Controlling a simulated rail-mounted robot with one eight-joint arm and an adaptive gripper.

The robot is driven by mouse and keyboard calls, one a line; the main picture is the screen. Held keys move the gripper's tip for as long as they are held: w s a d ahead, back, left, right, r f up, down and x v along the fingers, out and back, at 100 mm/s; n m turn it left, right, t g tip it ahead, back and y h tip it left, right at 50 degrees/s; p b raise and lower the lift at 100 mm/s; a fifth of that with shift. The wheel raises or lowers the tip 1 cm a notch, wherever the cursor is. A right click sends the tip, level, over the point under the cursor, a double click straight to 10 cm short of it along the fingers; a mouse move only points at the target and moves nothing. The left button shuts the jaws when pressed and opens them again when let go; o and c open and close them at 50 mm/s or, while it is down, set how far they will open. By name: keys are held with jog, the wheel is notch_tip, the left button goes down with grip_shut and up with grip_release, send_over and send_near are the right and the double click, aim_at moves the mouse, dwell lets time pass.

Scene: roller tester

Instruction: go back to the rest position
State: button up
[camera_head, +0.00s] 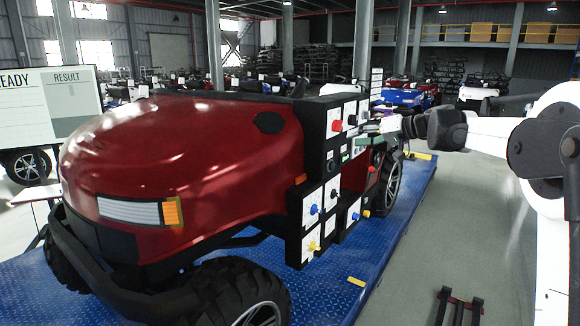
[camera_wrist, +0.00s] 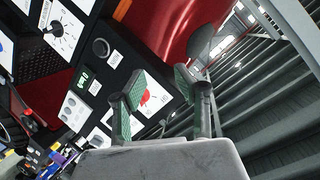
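My gripper (camera_head: 368,133) is stretched out to the black control panel (camera_head: 312,158) on the side of the red vehicle (camera_head: 185,150). In the wrist view my gripper (camera_wrist: 156,84) has its two green-padded fingers spread apart. A red round knob (camera_wrist: 146,97) on a white plate shows between the fingers, with no visible grip on it. How far the fingertips are from the panel is hard to tell. The arm comes in from the right of the head view.
The panel carries several knobs, among them a red one (camera_head: 336,125), a blue one (camera_head: 313,209) and a yellow one (camera_head: 312,245). The vehicle stands on a blue platform (camera_head: 375,262). A result screen (camera_head: 72,98) is at left. Grey floor at right is mostly clear.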

jog(key=s+a+f+m+g+h+b, duration=0.1)
jog(key=s+a+f+h, duration=0.15)
jog(key=s, duration=0.65)
jog(key=s+a+f+h+b, duration=0.15)
jog(key=s+f, duration=0.25)
jog(key=s, duration=0.5)
jog(key=s+a+f+m+g+h+b, duration=0.1)
jog(key=s+a+f+h, duration=0.15)
jog(key=s, duration=0.75)
jog(key=s+d+f+h+b, duration=0.1)
jog(key=s+d+f+h, duration=0.1)
jog(key=s+f, duration=0.7)
jog(key=s+d+f+h+b, duration=0.1)
jog(key=s+d+f+h, duration=0.2)
jog(key=s+f, duration=0.5)
jog(key=s, duration=0.5)
jog(key=shift+s+f+t+b, duration=0.25)
jog(key=shift+f+t+b, duration=0.05)
jog(key=shift+f, duration=0.1)
